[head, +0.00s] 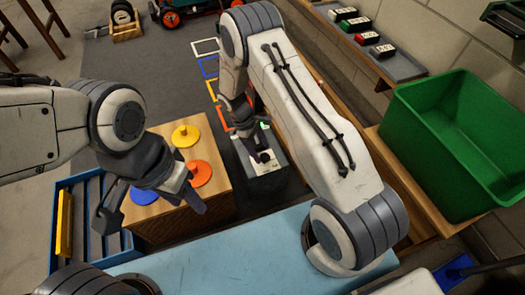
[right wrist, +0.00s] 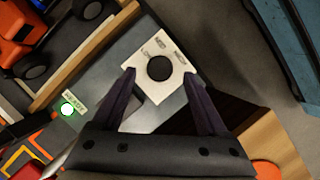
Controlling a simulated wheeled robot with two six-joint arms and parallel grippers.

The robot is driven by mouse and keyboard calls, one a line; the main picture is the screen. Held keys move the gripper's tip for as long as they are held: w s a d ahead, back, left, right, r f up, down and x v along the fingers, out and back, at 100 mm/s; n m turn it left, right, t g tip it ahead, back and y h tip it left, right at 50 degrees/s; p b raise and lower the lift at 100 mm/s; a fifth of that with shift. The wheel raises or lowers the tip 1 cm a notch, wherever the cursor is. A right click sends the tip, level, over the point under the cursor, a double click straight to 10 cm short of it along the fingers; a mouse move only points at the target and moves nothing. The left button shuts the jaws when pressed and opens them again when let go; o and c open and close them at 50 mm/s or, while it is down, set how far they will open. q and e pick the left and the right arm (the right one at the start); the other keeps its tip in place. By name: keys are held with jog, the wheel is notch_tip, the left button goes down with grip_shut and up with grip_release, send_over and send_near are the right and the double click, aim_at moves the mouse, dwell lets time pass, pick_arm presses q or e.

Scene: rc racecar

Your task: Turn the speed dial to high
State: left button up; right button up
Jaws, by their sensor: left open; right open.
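The speed dial is a round black knob (right wrist: 159,68) on a white plate (right wrist: 150,112) in the right wrist view. LOW, MED and what looks like HIGH are printed around it; no pointer shows on the knob. The plate sits on a grey box (head: 262,180), seen in the head view. My right gripper (right wrist: 161,76) is open, with one finger on each side of the knob; I cannot tell whether they touch it. In the head view my right gripper (head: 256,148) partly covers the dial. My left gripper (head: 150,207) is open and empty near the wooden block.
The wooden block (head: 215,160) left of the dial box carries yellow, orange and blue discs. A blue rack (head: 65,185) stands further left. A green bin (head: 445,140) is at right. A green light (right wrist: 68,109) with a label sits beside the dial plate.

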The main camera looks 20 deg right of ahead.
jog(key=p+v, duration=0.3)
jog(key=v, duration=0.5)
jog(key=shift+r, duration=0.1)
